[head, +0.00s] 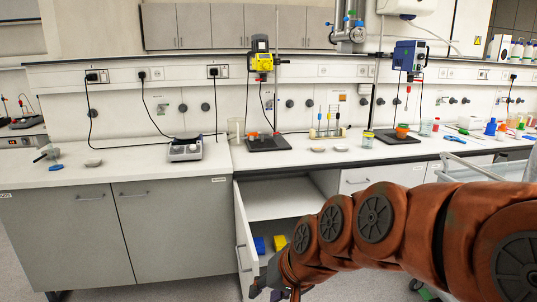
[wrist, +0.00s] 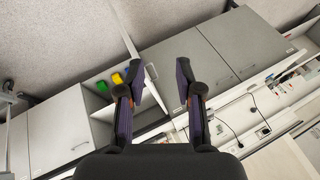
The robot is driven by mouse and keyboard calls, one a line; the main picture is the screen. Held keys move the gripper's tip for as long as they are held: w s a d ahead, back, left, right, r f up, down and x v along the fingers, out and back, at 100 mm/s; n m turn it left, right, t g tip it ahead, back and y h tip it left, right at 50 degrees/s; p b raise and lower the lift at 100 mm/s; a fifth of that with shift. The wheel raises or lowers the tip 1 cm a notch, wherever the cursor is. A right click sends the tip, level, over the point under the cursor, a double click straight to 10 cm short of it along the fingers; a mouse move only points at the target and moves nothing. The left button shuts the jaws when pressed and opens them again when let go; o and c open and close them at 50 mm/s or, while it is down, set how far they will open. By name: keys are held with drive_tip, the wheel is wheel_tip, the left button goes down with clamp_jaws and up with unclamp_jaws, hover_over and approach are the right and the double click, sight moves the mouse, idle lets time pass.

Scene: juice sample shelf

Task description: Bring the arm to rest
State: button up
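My gripper (wrist: 159,82) is open and empty in the wrist view, with its two dark fingers apart and nothing between them. In the head view my gripper (head: 272,284) shows only in part at the bottom, in front of the open lower cabinet (head: 285,203). My brown arm reaches from the right edge down toward that cabinet, well below the bench top. Inside the cabinet are a blue item (head: 259,245) and a yellow item (head: 280,243). The wrist view shows a green item (wrist: 102,87) there too.
An open cabinet door (head: 244,240) stands out at the left of the opening, close to my gripper. The white bench top (head: 120,172) above carries a balance (head: 185,150), stirrers and sample cups. Grey closed cabinets (head: 70,240) stand at the left. Clear floor shows at the lower left.

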drive_tip(key=s+d+g+h+p, duration=0.5)
drive_tip(key=s+d, duration=1.3)
drive_tip(key=s, duration=0.4)
drive_tip(key=shift+s+d+f+g, duration=0.25)
drive_tip(key=shift+s+f+g, duration=0.15)
drive_tip(key=shift+g, duration=0.1)
